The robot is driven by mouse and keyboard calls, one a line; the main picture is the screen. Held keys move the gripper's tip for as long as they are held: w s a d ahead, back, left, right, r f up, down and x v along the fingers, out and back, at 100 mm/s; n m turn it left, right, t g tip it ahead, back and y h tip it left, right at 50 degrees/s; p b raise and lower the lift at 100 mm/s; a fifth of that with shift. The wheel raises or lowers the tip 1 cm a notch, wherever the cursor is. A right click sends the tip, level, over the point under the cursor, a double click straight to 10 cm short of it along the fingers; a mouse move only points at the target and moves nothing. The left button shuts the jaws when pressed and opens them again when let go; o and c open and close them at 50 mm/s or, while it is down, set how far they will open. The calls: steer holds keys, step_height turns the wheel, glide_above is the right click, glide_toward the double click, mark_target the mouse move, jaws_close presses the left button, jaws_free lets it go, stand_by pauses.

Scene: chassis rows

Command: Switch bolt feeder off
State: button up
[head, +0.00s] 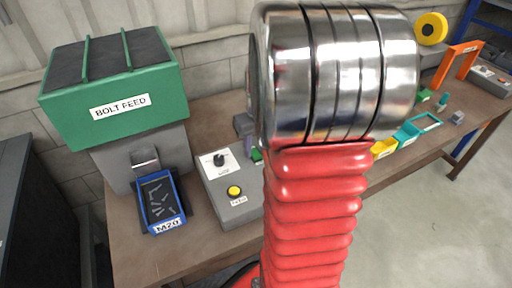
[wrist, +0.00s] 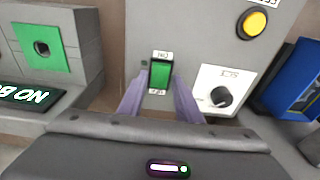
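The bolt feeder (head: 112,92) is a green hopper labelled BOLT FEED at the left of the head view. A grey control box (head: 235,208) stands right of it on the bench. In the wrist view, a green rocker switch (wrist: 161,74) sits on this box, with small white labels at both ends that I cannot read surely. My gripper (wrist: 158,92) has two pale purple fingers spread apart, one on each side of the switch, with nothing between them held. Whether they touch the box is unclear. In the head view my arm hides most of the gripper.
The box also bears a black knob (head: 219,160) on a white plate and a yellow button (head: 234,190). A blue M20 bin (head: 168,226) with bolts stands left of it. In the wrist view, a grey unit with a green plate (wrist: 42,47) lies left.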

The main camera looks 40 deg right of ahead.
steer(key=shift+o, duration=1)
steer(key=shift+r, duration=0.1)
step_height(320, 180, up, 13)
steer(key=s, duration=0.1)
steer(key=shift+s+a+r, duration=0.2)
steer(key=shift+s+a, duration=0.05)
steer(key=shift+s, duration=0.15)
steer(key=s+a+n+t, duration=0.1)
steer(key=s+a+t, duration=0.1)
steer(key=a, duration=1.1)
steer(key=s+a+n+t, duration=0.2)
steer(key=s+a, duration=0.3)
steer(key=a, duration=0.9)
steer(key=shift+s+a+f+n, duration=0.15)
steer(key=shift+a+n, duration=0.05)
steer(key=shift+n, duration=0.1)
